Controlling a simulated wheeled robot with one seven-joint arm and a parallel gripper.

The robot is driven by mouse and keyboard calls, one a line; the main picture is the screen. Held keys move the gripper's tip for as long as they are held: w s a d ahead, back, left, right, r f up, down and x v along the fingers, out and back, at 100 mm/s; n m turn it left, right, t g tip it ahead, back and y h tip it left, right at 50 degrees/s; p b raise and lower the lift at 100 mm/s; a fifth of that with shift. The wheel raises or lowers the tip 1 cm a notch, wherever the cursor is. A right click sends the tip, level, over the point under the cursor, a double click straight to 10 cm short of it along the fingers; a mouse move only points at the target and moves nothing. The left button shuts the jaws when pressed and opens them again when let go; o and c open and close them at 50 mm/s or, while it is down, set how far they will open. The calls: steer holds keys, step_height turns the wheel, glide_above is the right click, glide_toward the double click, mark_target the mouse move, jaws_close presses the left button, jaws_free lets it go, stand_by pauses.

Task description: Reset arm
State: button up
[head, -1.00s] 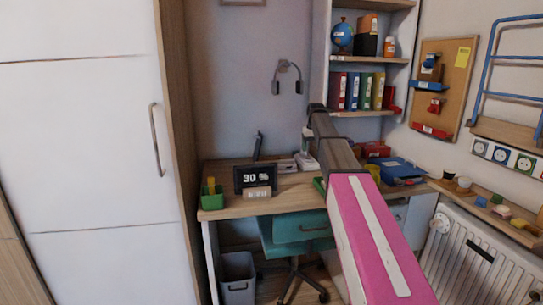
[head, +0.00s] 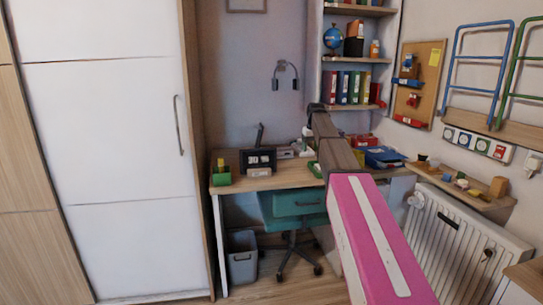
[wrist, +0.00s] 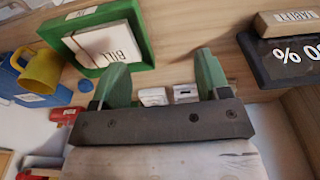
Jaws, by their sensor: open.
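My arm, with a pink and white link, reaches forward over the desk (head: 285,180) in the head view. My gripper (wrist: 157,78) shows in the wrist view with its two green fingers apart and nothing between them. A green tray (wrist: 146,22) holding a white labelled box (wrist: 105,45) lies just beyond the left finger. In the head view the fingertips are hidden behind my arm.
A white wardrobe (head: 110,130) stands left, a shelf with binders (head: 345,88) at the back. A teal chair (head: 295,205) and grey bin (head: 242,258) are under the desk. A radiator (head: 465,245) lines the right wall. A digital clock (head: 258,160) sits on the desk.

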steer(key=s+f+m, duration=0.1)
steer(key=s+f, duration=1.8)
steer(key=f, duration=0.2)
steer(key=s+f, duration=0.6)
steer(key=s, duration=0.5)
steer(key=s+f+m+g, duration=0.1)
steer(key=s+f, duration=0.6)
steer(key=s, duration=0.3)
steer(key=shift+s+f, duration=0.25)
steer(key=shift+s, duration=0.1)
steer(key=shift+a, duration=0.1)
